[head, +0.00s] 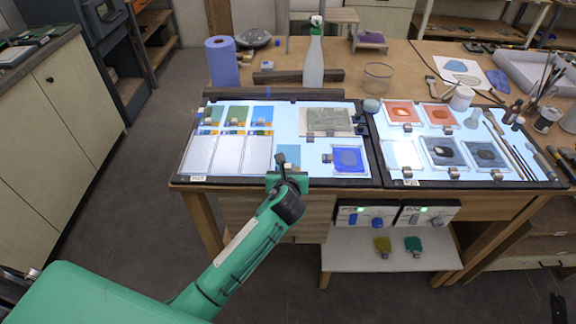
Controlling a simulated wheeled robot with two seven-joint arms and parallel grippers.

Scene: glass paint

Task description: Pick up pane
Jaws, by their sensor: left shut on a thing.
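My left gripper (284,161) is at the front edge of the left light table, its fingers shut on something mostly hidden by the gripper. To the left are several panes, some clear in the front row (229,155) and coloured ones behind (235,114). My right gripper is not in view.
The left light table (315,118) glows white. The right one holds orange panes (403,113), dark panes (441,151) and brushes. Behind stand a spray bottle (313,62), a blue roll (222,62) and a glass bowl (378,75). Control boxes (367,214) hang below the front edge.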

